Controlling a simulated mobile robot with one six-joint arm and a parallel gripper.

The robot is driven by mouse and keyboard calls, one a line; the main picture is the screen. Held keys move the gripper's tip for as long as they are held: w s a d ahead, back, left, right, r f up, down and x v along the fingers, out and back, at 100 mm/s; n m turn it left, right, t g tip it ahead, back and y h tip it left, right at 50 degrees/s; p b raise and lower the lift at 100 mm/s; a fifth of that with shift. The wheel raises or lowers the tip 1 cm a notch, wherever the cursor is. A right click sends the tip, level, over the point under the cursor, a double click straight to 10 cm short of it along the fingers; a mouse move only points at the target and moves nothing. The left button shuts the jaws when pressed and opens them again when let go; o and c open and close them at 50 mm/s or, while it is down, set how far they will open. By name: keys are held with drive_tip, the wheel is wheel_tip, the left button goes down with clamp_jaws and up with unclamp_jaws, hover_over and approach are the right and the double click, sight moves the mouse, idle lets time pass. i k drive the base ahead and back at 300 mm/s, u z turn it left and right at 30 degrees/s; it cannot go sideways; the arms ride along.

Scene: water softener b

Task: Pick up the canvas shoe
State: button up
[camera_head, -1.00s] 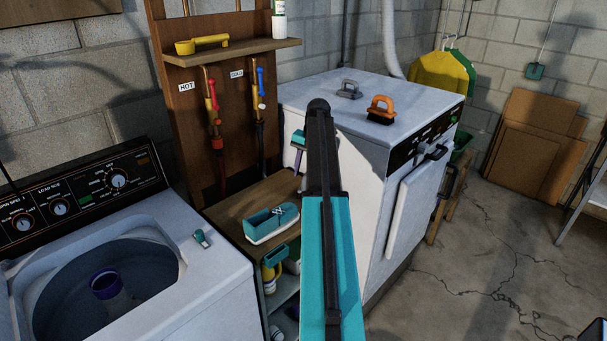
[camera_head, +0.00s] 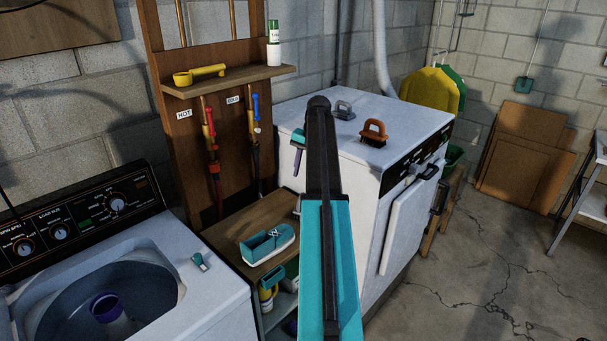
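The canvas shoe (camera_head: 267,245) is teal with a white sole and pale laces. It stands upright on the wooden top of a low shelf unit (camera_head: 232,236), between the washer and the white dryer. My arm rises in front of the camera, just right of the shoe in the picture. A small teal and grey part, which looks like the end of my gripper (camera_head: 298,150), shows left of the arm, in front of the dryer's side. It appears higher than the shoe and apart from it. The arm hides the rest of the gripper, so its fingers cannot be made out.
The open washer (camera_head: 200,305) with a small teal item (camera_head: 200,262) on its rim stands left. The dryer (camera_head: 340,160) stands close on the right, with an orange-brown handled brush (camera_head: 374,132) on top. The pipe board (camera_head: 180,140) rises behind. Open floor lies at right.

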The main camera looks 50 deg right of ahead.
sight(257, 249)
drive_tip(key=k, duration=1)
